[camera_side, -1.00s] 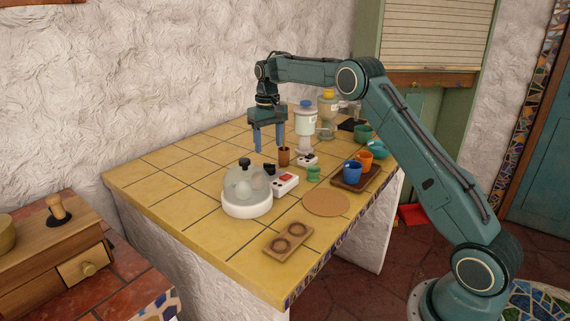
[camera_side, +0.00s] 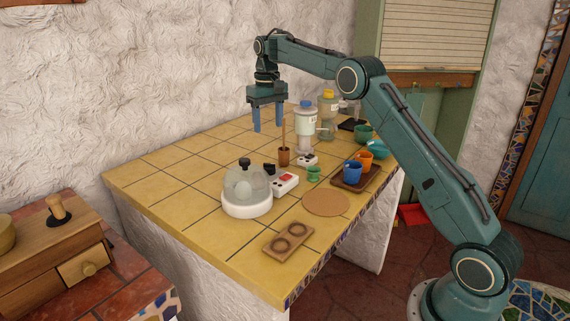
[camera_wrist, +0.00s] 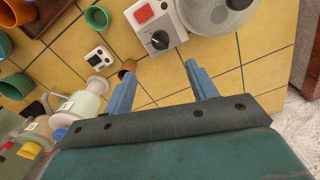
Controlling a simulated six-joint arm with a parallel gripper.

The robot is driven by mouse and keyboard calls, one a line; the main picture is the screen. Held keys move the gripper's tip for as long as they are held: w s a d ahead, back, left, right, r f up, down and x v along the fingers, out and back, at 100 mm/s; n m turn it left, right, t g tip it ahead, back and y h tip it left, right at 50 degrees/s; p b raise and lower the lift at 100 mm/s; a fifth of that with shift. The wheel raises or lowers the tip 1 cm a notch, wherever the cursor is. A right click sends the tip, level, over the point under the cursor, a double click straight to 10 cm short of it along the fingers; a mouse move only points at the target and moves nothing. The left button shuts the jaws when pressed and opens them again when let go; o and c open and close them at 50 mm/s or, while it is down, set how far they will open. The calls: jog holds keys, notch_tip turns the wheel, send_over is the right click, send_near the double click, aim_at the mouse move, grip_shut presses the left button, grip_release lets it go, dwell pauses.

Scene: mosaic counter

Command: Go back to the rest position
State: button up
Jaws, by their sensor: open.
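My gripper (camera_side: 268,119) hangs above the far part of the yellow tiled counter (camera_side: 165,156), pointing down. Its two blue fingers are apart with nothing between them. In the wrist view the open fingers (camera_wrist: 158,88) show over bare yellow tiles. A brown cup (camera_side: 284,157) with a thin stick standing in it is on the counter, below and to the right of the gripper in the side view. The gripper touches nothing.
A domed white cooker (camera_side: 247,204) and a red-buttoned box (camera_side: 285,183) stand nearer the front. A blue-topped dispenser (camera_side: 305,130) is right of the gripper. A wooden tray (camera_side: 350,186) holds blue and orange cups. The left side of the counter is clear.

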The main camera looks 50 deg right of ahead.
jog(key=s+a+r+n+t, duration=0.1)
jog(key=s+a+r+t, duration=0.1)
jog(key=s+a+r, duration=0.55)
jog(key=s+a+r+n+t, duration=0.1)
jog(key=s+a+r, duration=0.4)
jog(key=s, duration=0.6)
jog(key=s+a+f+t, duration=0.1)
jog(key=s+f, duration=0.3)
jog(key=s, duration=0.7)
jog(key=s+a+f+n+t, duration=0.1)
jog(key=s+a+f, duration=0.3)
jog(key=s, duration=0.6)
jog(key=shift+s+f+t, duration=0.3)
jog(key=shift+s+f, duration=0.05)
jog(key=shift+s, duration=0.05)
